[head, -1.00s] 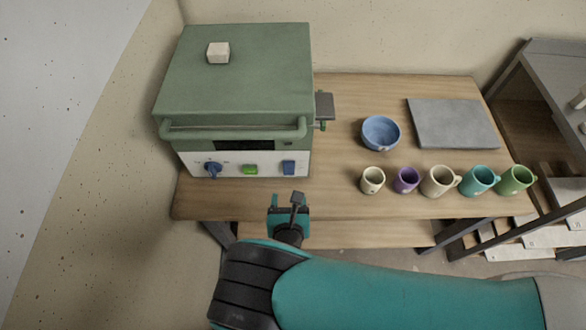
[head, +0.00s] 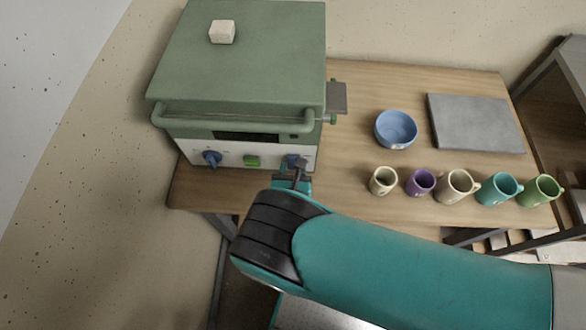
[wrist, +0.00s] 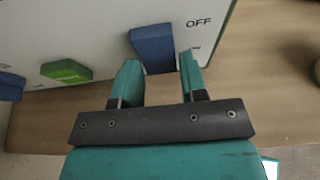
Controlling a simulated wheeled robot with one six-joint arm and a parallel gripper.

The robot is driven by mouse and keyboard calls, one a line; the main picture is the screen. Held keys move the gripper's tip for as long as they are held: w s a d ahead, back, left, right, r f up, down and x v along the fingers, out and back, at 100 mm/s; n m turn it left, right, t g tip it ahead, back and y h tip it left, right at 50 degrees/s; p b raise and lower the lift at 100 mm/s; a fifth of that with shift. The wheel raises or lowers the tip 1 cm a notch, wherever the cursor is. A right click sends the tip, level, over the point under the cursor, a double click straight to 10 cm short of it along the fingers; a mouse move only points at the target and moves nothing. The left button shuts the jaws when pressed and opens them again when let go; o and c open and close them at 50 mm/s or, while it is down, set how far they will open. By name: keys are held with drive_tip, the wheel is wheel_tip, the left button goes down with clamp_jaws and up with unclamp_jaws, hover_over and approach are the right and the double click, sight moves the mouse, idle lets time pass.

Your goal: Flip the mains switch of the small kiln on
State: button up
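The small kiln (head: 240,65) is a green box with a white front panel, at the left of the table. Its blue switch (head: 292,159) is at the panel's right end, partly hidden by my gripper (head: 292,178). In the wrist view the blue switch (wrist: 153,48) shows large, with OFF printed at its upper right. My gripper (wrist: 159,68) is open and empty, its two teal fingertips just in front of the switch, roughly one on each side. I cannot tell whether they touch it. Smaller print beside the switch is too small to read.
A green button (head: 251,161) and a blue knob (head: 212,158) are left of the switch. A handle bar (head: 235,119) juts out above the panel. A blue bowl (head: 396,129), a grey slab (head: 475,123) and several mugs (head: 459,186) stand to the right on the wooden table (head: 345,165).

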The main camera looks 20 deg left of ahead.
drive_tip(key=c, duration=0.5)
drive_tip(key=shift+o, duration=0.2)
drive_tip(key=f+b, duration=0.1)
drive_tip(key=b, duration=0.2)
drive_tip(key=shift+t, duration=0.4)
drive_tip(key=shift+f+t+b, duration=0.2)
drive_tip(key=shift+t+b, duration=0.1)
drive_tip(key=shift+b, duration=0.55)
drive_tip(key=shift+t+y+b, duration=0.3)
drive_tip(key=shift+t+b, duration=0.2)
drive_tip(key=shift+b, duration=0.7)
drive_tip(key=shift+w+r+t+b, duration=0.1)
drive_tip(key=shift+r+t+b, duration=0.15)
drive_tip(key=shift+b, duration=0.25)
drive_tip(key=shift+r, duration=0.1)
drive_tip(key=o, duration=0.9)
